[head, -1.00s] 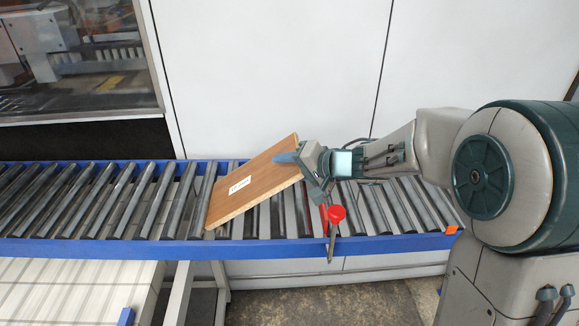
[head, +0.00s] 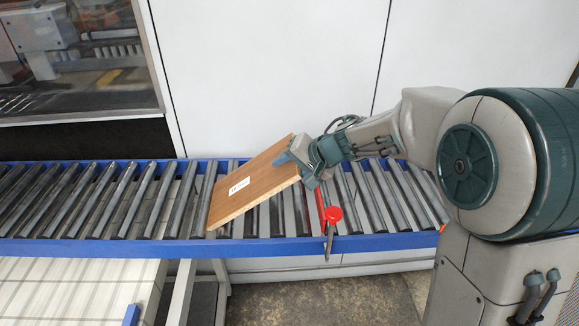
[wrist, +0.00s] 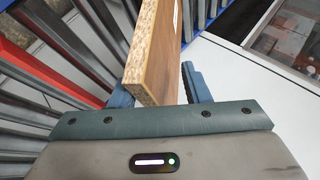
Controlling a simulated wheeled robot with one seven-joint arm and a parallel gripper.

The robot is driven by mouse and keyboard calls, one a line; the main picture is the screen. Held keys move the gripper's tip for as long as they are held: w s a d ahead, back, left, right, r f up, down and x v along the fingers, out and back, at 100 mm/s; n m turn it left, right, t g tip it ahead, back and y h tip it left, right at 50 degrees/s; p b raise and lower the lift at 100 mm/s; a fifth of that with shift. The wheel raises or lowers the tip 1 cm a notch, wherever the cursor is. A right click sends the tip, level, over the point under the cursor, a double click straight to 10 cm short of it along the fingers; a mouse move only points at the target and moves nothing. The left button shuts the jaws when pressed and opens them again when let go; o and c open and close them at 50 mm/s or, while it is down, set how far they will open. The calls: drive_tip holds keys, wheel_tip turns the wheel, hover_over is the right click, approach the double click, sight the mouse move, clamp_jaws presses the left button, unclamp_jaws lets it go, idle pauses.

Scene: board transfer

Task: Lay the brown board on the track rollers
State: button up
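The brown board (head: 258,184) has a white label and is tilted over the track rollers (head: 108,203). Its lower left edge is at the rollers and its right end is raised. My gripper (head: 296,160) is at the raised right end of the board. In the wrist view the board (wrist: 154,62) stands between the two blue fingers of my gripper (wrist: 155,88). A small gap seems to show beside the right finger, but the grip on the far part of the board is hidden.
A blue rail (head: 150,248) borders the track in front. White wall panels (head: 265,70) rise behind the track. A machine window (head: 75,55) is at the upper left.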

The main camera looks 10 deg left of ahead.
sight(298, 168)
idle(0.3)
drive_tip(key=shift+s+d+r, duration=0.35)
drive_tip(key=shift+d, duration=0.35)
drive_tip(key=shift+s+d+r, duration=0.3)
drive_tip(key=shift+s+d, duration=0.05)
drive_tip(key=shift+d, duration=0.35)
drive_tip(key=o, duration=0.6)
